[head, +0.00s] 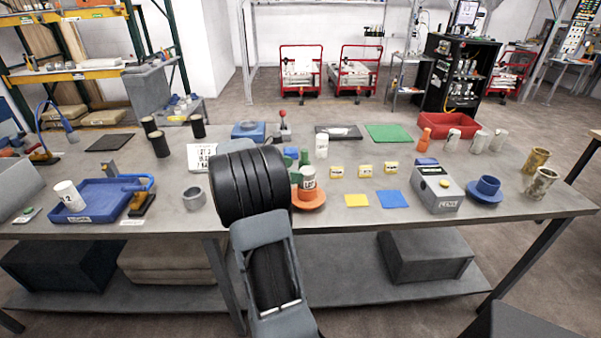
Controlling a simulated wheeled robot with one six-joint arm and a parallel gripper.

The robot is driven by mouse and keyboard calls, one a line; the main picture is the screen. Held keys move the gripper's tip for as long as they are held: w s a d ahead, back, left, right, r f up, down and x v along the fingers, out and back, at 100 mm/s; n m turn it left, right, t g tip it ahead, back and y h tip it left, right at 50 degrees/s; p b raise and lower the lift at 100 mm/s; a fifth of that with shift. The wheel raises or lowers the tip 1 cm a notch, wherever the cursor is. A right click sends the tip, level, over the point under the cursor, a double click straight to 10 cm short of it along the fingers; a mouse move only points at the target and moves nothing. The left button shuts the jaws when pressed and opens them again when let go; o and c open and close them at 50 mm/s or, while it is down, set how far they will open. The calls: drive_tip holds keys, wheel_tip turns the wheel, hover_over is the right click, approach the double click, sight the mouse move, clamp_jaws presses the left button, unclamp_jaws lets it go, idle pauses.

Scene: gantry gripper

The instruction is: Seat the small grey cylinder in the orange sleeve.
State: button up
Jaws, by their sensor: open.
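The orange sleeve (312,204), with a wide flange, stands on the table just right of my black arm link, which hides its left part. A small pale grey cylinder (309,174) with a dark label stands upright at the sleeve's mouth. Its lower end is out of sight, and I cannot tell how deep it sits. My gripper cannot be made out; my own arm covers the area left of the sleeve.
A blue flanged sleeve (487,187) and a grey box (437,190) stand at the right. Yellow blocks (365,170) and a blue mat (392,199) lie right of the orange sleeve. A grey ring (194,199) and blue tray (98,207) are at the left.

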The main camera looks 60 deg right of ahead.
drive_tip(key=v, duration=0.8)
drive_tip(key=s+a+f+m+t+y, duration=0.2)
drive_tip(key=a+m+t+y, duration=0.1)
drive_tip(key=a, duration=0.8)
drive_tip(key=s+a+f+m+t+y, duration=0.2)
drive_tip(key=s+a+m+t+y, duration=0.1)
drive_tip(key=a, duration=0.9)
drive_tip(key=s+a+f+m+t+y, duration=0.2)
drive_tip(key=a+f+m+t+y, duration=0.1)
drive_tip(key=a, duration=0.8)
drive_tip(key=shift+s+a+m+t+y, duration=0.15)
drive_tip(key=shift+s+m+t+y, duration=0.2)
drive_tip(key=shift+m+t+y, duration=0.75)
drive_tip(key=shift+r+p, duration=0.7)
drive_tip(key=shift+r, duration=0.3)
